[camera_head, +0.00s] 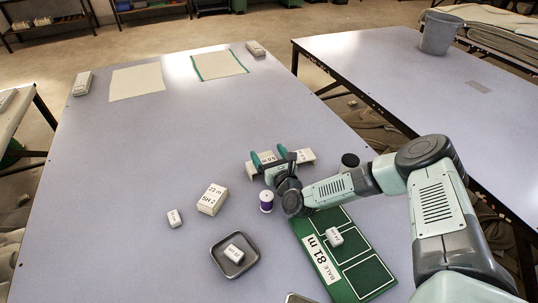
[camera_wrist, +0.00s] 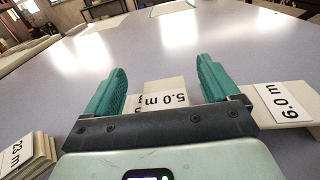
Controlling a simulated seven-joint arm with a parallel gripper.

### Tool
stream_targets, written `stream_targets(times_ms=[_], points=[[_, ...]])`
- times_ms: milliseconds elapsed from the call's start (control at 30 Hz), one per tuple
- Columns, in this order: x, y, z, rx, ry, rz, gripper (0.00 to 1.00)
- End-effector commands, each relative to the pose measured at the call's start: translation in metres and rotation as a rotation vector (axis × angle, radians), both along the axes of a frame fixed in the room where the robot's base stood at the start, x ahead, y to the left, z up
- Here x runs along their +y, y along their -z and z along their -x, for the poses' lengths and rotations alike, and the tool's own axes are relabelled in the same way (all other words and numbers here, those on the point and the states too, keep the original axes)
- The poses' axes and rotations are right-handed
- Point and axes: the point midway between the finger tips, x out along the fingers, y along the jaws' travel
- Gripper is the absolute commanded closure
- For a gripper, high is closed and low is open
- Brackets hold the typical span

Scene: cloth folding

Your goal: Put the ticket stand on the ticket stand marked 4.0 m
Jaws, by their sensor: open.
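My gripper (camera_wrist: 160,88) is open, with its two teal fingers apart. In the wrist view a white stand marked 5.0 m (camera_wrist: 167,100) shows between and beyond the fingers, partly hidden by the gripper body; I cannot tell whether the fingers touch it. A stand marked 6.0 m (camera_wrist: 285,102) lies to the right of the fingers. In the head view my gripper (camera_head: 270,158) is over this row of white stands, and the right one (camera_head: 306,156) shows beside it. I cannot read a 4.0 m mark in either view.
White block stack marked 23 m (camera_head: 212,199) and a small white block (camera_head: 174,218) stand left. A purple spool (camera_head: 266,201) is close to my wrist. A dark tray (camera_head: 216,251) and green board marked BALE 81 m (camera_head: 365,275) each hold a small block. Cloths (camera_head: 137,81) lie far back.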

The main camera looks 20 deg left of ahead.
Motion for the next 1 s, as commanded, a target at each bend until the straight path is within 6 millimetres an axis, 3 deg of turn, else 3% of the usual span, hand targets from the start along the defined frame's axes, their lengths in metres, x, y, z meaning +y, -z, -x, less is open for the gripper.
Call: stream_targets(times_ms=[200, 700, 1000], points=[[0.000, -0.013, 0.000, -0.002, -0.002, 0.001, 0.11], [-0.073, -0.014, 0.072, 0.004, 0.001, -0.001, 0.11], [-0.086, -0.015, 0.085, 0.001, -0.001, 0.001, 0.11]])
